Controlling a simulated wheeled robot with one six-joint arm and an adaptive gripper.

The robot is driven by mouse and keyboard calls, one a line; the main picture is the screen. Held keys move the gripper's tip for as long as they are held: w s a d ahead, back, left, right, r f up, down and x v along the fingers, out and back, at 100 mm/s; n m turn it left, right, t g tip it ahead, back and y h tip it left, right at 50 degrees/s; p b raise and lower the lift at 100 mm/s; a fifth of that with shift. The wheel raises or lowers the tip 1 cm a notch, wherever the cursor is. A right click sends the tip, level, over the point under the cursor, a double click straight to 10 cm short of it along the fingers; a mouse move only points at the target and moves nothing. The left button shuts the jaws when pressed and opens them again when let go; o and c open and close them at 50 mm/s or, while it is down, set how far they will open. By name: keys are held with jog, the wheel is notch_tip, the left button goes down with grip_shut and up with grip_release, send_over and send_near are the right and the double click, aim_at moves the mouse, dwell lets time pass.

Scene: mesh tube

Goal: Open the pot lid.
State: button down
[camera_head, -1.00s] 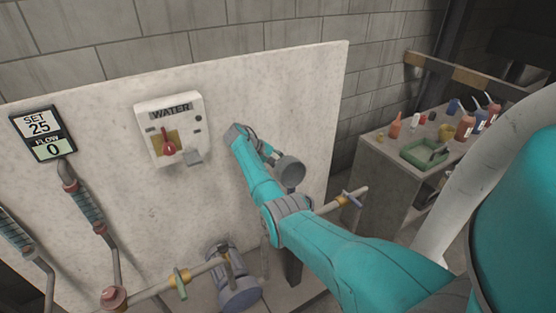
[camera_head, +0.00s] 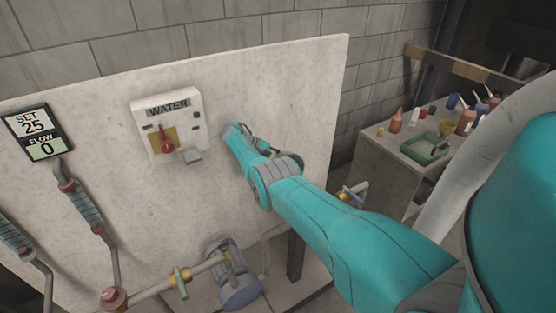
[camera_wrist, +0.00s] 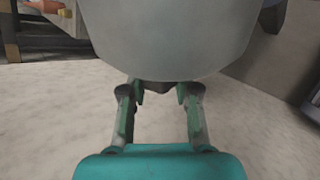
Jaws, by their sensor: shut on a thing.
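In the wrist view my gripper (camera_wrist: 159,92) is shut on a small dark piece (camera_wrist: 155,87), perhaps the lid's knob. The piece sits at the lower edge of a large smooth grey rounded body (camera_wrist: 170,40), which fills the top middle of the view. I cannot tell which part of this body is lid and which is pot. Its upper part is cut off by the frame. In the head view my teal arm reaches up in front of the pale board, and its own links hide the gripper and the grey body.
The pale board (camera_head: 90,210) stands close behind my arm. It carries a water switch box (camera_head: 168,125) and a set/flow display (camera_head: 33,133). Pipes with valves (camera_head: 182,282) and a blue-grey pump (camera_head: 236,278) are low in front. A bench with bottles and a green tray (camera_head: 426,148) is right.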

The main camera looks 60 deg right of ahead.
dwell(0.3)
jog(key=c, duration=0.8)
grip_release()
jog(key=shift+f, duration=0.1)
jog(key=shift+r, duration=0.2)
notch_tip(320, 180, up, 10)
jog(key=shift+f, duration=0.1)
